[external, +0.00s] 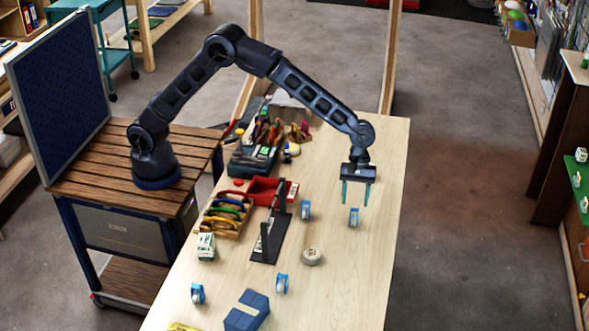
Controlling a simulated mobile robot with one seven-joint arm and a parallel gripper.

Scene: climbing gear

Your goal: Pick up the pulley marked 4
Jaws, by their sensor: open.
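Several small blue-and-white pulleys stand on the pale wooden table. One pulley (354,218) is at the right, just below my gripper in the picture. Another pulley (305,209) stands to its left, one pulley (281,283) is nearer the front, and one pulley (197,293) is at the front left. Their markings are too small to read, so I cannot tell which is marked 4. My gripper (355,194) points down with its teal fingers apart and nothing visible between them. I cannot tell its exact height over the right pulley.
A black stand (268,240) with uprights is mid-table. A tape roll (312,256), a blue block (247,311), a small white-green box (206,246), a red bin (262,191) and a carabiner tray (227,213) surround it. The right side of the table (350,280) is clear.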

